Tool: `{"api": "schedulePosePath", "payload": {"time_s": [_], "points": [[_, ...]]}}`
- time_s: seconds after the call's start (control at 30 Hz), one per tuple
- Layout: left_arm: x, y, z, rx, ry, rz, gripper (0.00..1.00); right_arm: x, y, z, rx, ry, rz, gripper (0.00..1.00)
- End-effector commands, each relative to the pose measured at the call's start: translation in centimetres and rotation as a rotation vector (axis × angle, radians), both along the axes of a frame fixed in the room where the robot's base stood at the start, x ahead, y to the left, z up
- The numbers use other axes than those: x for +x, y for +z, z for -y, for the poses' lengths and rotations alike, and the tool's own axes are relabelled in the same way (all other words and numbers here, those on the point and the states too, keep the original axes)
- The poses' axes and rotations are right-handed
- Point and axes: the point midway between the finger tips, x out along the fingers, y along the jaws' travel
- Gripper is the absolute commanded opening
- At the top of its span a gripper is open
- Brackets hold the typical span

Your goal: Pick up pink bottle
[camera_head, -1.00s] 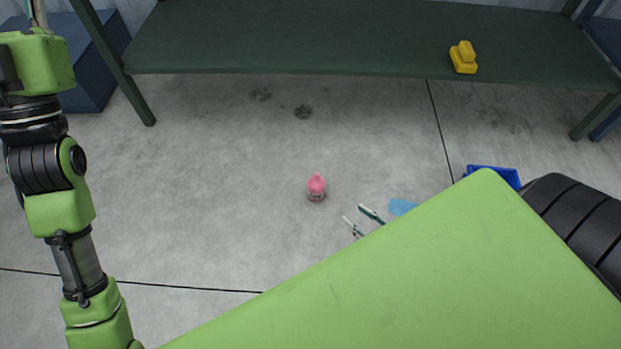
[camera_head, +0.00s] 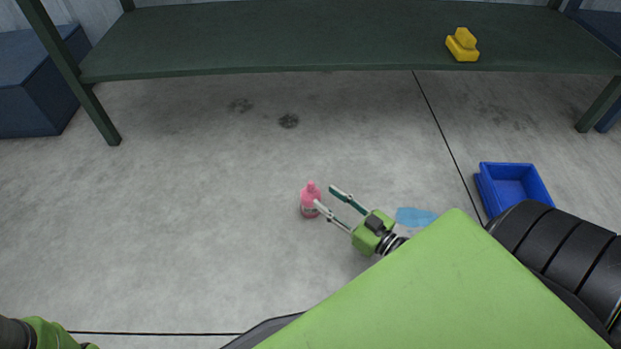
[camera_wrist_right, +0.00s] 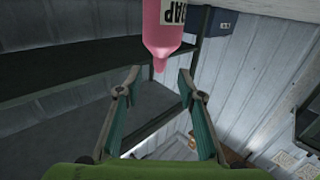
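The pink bottle (camera_head: 309,197) stands upright on the concrete floor in the head view. My right gripper (camera_head: 325,197) is open beside it, with one finger overlapping the bottle's right side in the picture; I cannot tell whether they touch. In the right wrist view, the bottle (camera_wrist_right: 163,30) shows at the top with part of a label, and its tip points down toward the gap between the open fingers (camera_wrist_right: 158,80). Only a part of my left arm shows at the lower left of the head view, and its gripper is out of sight.
A blue bin (camera_head: 515,187) and a light-blue patch (camera_head: 415,217) are on the floor at the right. A dark green shelf (camera_head: 250,40) spans the back, with a yellow object (camera_head: 462,46) on it. A dark blue box (camera_head: 35,85) stands at the left. The floor left of the bottle is clear.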

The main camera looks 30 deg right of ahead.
Motion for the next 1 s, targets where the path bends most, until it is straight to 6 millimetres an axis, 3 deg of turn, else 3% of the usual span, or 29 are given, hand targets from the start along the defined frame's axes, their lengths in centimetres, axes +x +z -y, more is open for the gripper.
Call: {"api": "schedulePosePath", "payload": {"time_s": [0.1,0.27,0.6,0.97,1.0], "points": [[0.0,-1.0,0.0,0.0,0.0,-0.001,0.4,1.5,-0.2,-0.3,-0.001,0.001,0.002,0.35],[0.1,-1.5,0.0,0.0,0.0,-0.001,0.4,2.2,-0.2,-0.5,-0.001,0.001,0.0,0.35],[0.0,-5.2,0.0,0.001,0.0,0.0,0.4,6.1,-0.4,-1.3,-0.001,0.0,0.003,0.35],[0.0,-5.4,0.0,0.001,0.001,-0.001,0.4,7.0,0.0,-1.5,-0.001,-0.001,-0.002,0.35],[0.0,-5.4,0.0,0.001,0.001,-0.001,0.4,7.0,-0.1,-1.5,-0.001,-0.001,-0.002,0.28]]}}
